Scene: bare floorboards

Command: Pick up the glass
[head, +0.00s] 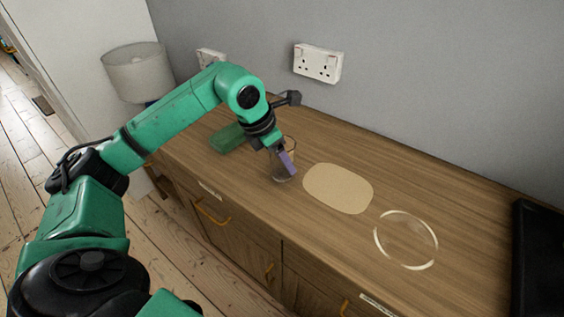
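A clear glass (280,176) stands on the wooden cabinet top near its front edge, left of the tan oval board. My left gripper (287,163) is right at the glass, reaching down from above. Its fingers overlap the glass in the picture, and a purple finger pad shows against it. The fingers and wrist hide part of the glass. I cannot tell whether the fingers are closed on it or apart around it. My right gripper is not in view.
The tan oval board (338,188) and a clear round plate with a pale rim (376,240) lie to the right. A green object (228,138) lies behind my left wrist. A dark object (538,262) stands at far right. A lamp (137,71) stands at left.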

